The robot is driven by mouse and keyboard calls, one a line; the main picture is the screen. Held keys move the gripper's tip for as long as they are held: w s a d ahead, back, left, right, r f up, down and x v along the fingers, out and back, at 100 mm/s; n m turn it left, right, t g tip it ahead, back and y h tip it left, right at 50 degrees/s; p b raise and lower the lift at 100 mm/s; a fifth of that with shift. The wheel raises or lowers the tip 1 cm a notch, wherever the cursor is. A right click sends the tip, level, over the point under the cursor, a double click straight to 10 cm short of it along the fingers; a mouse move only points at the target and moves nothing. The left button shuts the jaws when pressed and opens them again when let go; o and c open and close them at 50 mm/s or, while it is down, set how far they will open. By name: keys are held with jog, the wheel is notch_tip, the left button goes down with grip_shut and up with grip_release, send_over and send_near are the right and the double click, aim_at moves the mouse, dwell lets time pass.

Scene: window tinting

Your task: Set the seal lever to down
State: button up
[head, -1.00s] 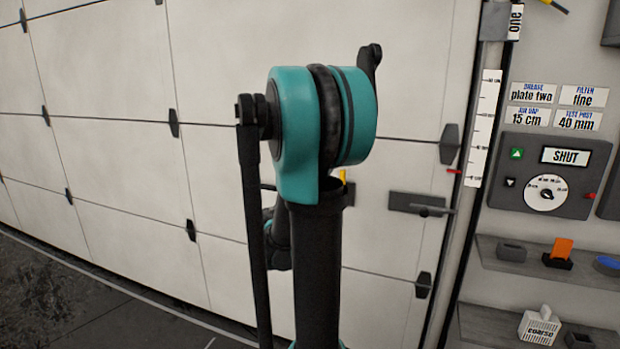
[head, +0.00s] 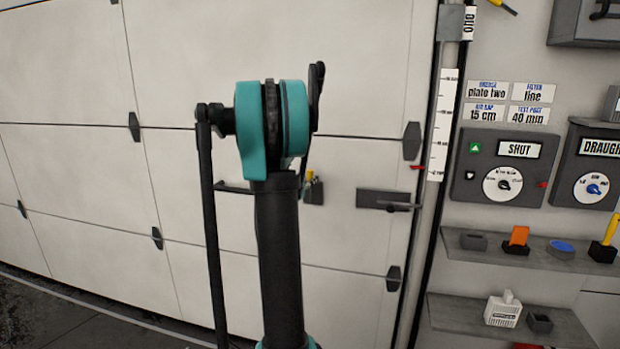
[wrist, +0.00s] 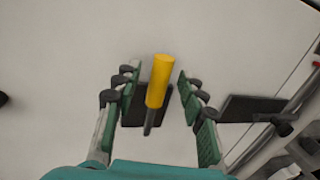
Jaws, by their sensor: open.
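A lever with a yellow grip (head: 309,176) sits on a small dark plate (head: 314,192) on the white panelled door, just right of my arm in the head view. No label on it is readable. In the wrist view the yellow grip (wrist: 158,80) points up the picture on a dark stem, in front of its dark plate (wrist: 186,99). My gripper (wrist: 156,95) is open, with a green-padded finger on each side of the lever and visible gaps to both. I cannot tell how deep the lever sits between the fingers. My arm hides the gripper in the head view.
A dark latch plate with a handle (head: 388,200) is on the door to the right; it also shows in the wrist view (wrist: 255,110). Further right are a SHUT control box (head: 502,166), a DRAUGHT box (head: 592,165) and shelves (head: 520,249) with small items.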

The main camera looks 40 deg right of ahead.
jog(key=shift+x, duration=1.15)
grip_shut()
